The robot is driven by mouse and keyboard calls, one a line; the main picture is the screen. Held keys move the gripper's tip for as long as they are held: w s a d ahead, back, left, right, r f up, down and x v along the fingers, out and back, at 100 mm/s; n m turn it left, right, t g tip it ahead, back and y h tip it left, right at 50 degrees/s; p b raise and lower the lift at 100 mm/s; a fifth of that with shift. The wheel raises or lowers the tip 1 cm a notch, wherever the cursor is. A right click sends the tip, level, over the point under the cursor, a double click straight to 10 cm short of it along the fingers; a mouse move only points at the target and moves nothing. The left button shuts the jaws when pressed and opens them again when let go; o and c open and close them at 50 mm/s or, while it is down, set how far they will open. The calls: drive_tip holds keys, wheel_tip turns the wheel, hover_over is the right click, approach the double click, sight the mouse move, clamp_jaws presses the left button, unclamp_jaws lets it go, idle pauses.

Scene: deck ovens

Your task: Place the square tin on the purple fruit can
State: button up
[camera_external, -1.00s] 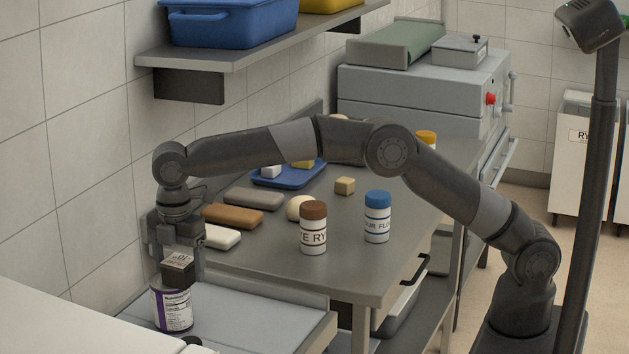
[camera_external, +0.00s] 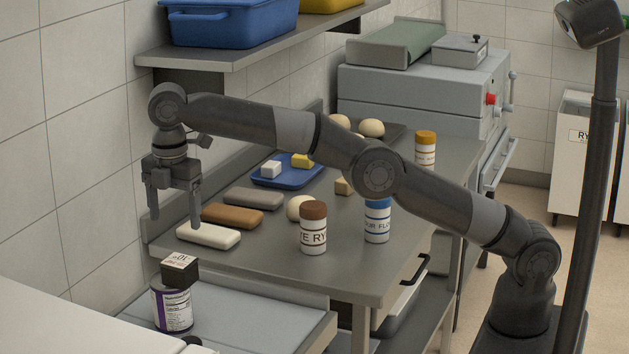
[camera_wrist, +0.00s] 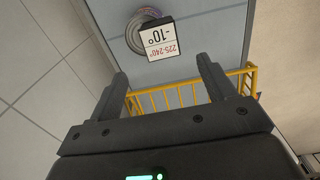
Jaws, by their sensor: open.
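The square tin (camera_external: 179,268), dark with a pale printed top, sits on the purple fruit can (camera_external: 172,308), a white-labelled can with a purple band. The tin looks a little turned and off-centre towards the right. In the wrist view the tin (camera_wrist: 163,37) covers part of the can (camera_wrist: 136,32), whose rim shows to its left. My gripper (camera_external: 174,212) is open and empty, above and apart from the tin, fingers pointing down. In the wrist view its two fingers (camera_wrist: 163,82) are spread wide, with the tin beyond them.
The can stands on a light grey surface (camera_external: 250,318) below the steel worktable (camera_external: 270,262). A white bar (camera_external: 208,236), a brown bar (camera_external: 232,215) and a brown-lidded jar (camera_external: 313,232) stand near the gripper. A shelf (camera_external: 250,50) with a blue bin hangs above.

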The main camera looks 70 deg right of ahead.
drive_tip(key=shift+s+r, duration=0.1)
drive_tip(key=shift+r, duration=0.3)
drive_tip(key=s+d+r+m+t, duration=0.2)
drive_tip(key=s+d+r+m, duration=0.15)
drive_tip(key=d+r, duration=0.7)
drive_tip(key=s+d+r+m+t, duration=0.15)
drive_tip(key=s+d+m, duration=0.35)
drive_tip(key=s+d, duration=0.55)
drive_tip(key=s+d+f+m, duration=0.4)
drive_tip(key=s+d+m, duration=0.1)
drive_tip(key=s+d, duration=0.65)
drive_tip(key=s+d+f+m+t, duration=0.2)
drive_tip(key=s+d+f+m, duration=0.2)
drive_tip(key=s+f, duration=0.8)
drive_tip(key=shift+s+d, duration=0.7)
drive_tip(key=shift+d, duration=0.35)
